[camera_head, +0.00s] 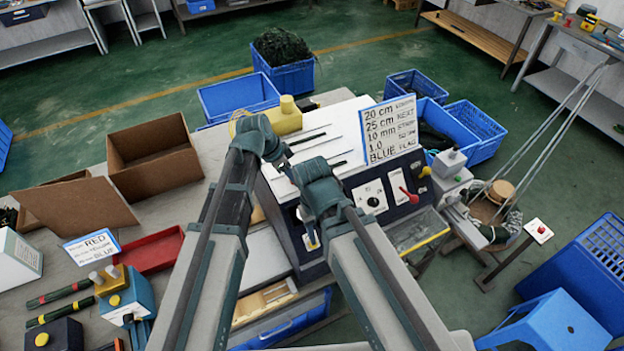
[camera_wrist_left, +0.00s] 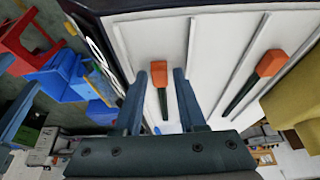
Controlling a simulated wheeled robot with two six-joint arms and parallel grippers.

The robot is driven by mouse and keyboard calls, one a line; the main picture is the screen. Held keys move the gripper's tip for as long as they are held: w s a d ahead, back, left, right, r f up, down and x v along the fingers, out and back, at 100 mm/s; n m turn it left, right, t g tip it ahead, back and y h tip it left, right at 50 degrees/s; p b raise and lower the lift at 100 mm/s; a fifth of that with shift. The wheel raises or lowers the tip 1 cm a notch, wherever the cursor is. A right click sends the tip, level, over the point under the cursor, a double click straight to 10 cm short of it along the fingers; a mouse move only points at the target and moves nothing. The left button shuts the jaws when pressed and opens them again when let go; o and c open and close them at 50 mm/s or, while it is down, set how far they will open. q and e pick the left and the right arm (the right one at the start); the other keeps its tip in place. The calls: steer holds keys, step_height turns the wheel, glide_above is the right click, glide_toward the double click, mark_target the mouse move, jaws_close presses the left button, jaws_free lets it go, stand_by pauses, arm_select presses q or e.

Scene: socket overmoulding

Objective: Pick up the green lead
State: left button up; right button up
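In the left wrist view, a dark green lead (camera_wrist_left: 163,102) with an orange end lies on a white surface (camera_wrist_left: 220,50), in line with the gap of my left gripper (camera_wrist_left: 160,78). The gripper's two fingers are apart, one on each side of the lead; whether they touch it I cannot tell. A second similar lead (camera_wrist_left: 243,90) lies to the right beyond a raised strip. In the head view, my left gripper (camera_head: 286,166) is over the white top of the machine, where thin dark leads (camera_head: 307,138) lie. My right gripper (camera_head: 312,238) points down by the machine front; its fingers are unclear.
A sign (camera_head: 388,128) stands behind the machine's control panel with a red lever (camera_head: 409,195). An open cardboard box (camera_head: 152,160), a red tray (camera_head: 150,250) and dark banded leads (camera_head: 60,293) are on the bench at left. Blue crates (camera_head: 238,95) stand behind.

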arm_select(q)
jaws_close()
stand_by(0.3)
steer(key=shift+r, duration=0.15)
step_height(320, 180, up, 10)
steer(key=p, duration=1)
